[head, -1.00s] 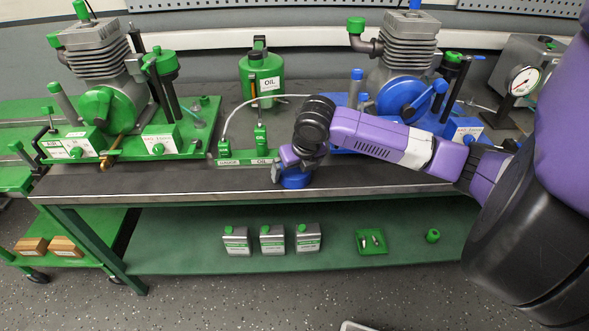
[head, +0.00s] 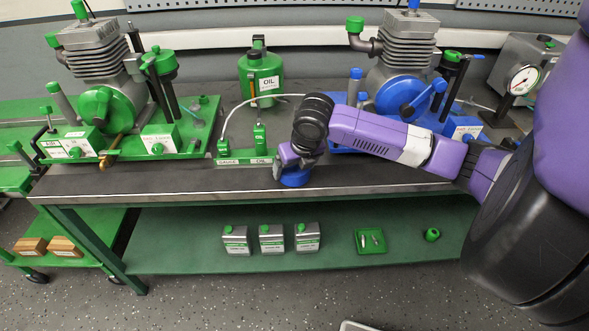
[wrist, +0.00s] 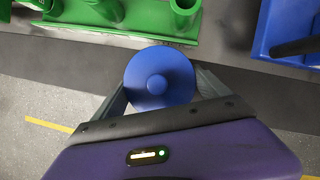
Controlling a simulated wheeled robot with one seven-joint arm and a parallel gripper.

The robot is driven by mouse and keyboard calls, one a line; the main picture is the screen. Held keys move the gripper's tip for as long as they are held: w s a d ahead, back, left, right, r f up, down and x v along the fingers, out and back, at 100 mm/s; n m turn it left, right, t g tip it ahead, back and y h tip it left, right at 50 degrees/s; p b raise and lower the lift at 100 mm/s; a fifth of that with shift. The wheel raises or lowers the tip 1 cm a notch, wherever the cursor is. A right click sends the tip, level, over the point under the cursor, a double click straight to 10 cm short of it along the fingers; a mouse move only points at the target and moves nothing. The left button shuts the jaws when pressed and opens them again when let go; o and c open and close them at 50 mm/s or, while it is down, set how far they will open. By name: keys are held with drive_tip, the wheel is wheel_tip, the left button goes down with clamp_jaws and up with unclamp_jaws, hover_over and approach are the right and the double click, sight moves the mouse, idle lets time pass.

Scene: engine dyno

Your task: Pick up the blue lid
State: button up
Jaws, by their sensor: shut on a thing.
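The blue lid (head: 294,180) is a round disc near the front edge of the bench top in the head view. In the wrist view the blue lid (wrist: 160,78) shows from above, with a small raised knob at its centre. My gripper (head: 291,172) is over it, pointing down. In the wrist view my gripper (wrist: 158,90) has one finger on each side of the lid and is shut on it. Whether the lid touches the bench or hangs just above it I cannot tell.
The green valve block (head: 245,157) stands just behind the lid, with a hose rising from it. A green engine stand (head: 190,140) is at left and a blue engine (head: 404,90) at right. The bench's front strip (head: 150,182) is clear.

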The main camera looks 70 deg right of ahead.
wheel_tip(320, 180, up, 19)
drive_tip(key=shift+r, duration=0.15)
idle(0.5)
